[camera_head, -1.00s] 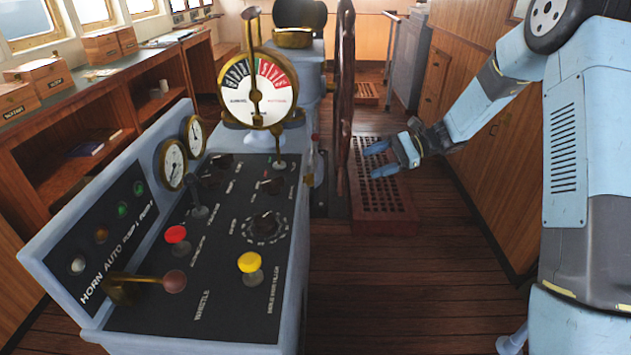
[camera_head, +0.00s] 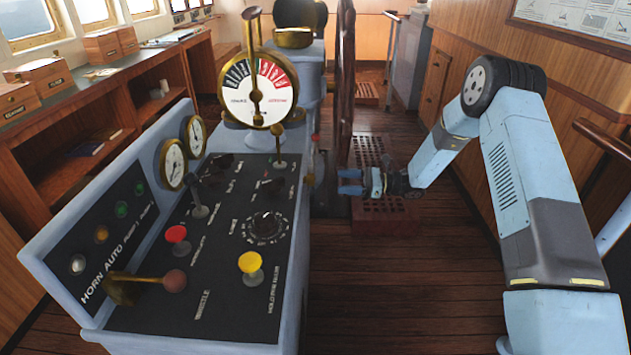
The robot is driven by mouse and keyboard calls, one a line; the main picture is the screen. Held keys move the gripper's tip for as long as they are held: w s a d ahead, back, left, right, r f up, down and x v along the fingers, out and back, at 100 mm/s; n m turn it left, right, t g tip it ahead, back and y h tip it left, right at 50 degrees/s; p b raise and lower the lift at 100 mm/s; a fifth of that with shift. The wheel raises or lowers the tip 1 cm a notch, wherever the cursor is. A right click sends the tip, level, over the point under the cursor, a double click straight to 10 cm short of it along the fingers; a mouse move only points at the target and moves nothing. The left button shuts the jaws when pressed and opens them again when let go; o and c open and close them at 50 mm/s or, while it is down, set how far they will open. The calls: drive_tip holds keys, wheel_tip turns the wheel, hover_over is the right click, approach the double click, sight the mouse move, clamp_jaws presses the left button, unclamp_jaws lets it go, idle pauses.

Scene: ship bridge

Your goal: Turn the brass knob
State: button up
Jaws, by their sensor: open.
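A small brass-coloured piece (camera_head: 310,180), which may be the brass knob, shows on the right side of the grey control console (camera_head: 292,300). It is too small to make out its shape. My gripper (camera_head: 345,182) is to the right of it, at about the same height in the picture. Its two blue fingers point left toward the console, apart and empty. A gap shows between the fingertips and the brass piece, and nothing touches it.
A large wooden wheel (camera_head: 345,90) stands edge-on behind my gripper. A dark red grating (camera_head: 385,218) lies on the floor below. The console carries a brass-rimmed telegraph dial (camera_head: 257,90), a red button (camera_head: 177,234) and a yellow button (camera_head: 250,262).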

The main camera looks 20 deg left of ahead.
sight(309, 180)
drive_tip(key=x, duration=1)
drive_tip(key=shift+d, duration=0.1)
drive_tip(key=c, duration=1)
drive_tip(key=shift+w+n, duration=0.1)
drive_tip(key=shift+n, duration=0.6)
drive_tip(key=shift+c, duration=0.2)
drive_tip(key=o, duration=1)
drive_tip(key=shift+o, duration=0.2)
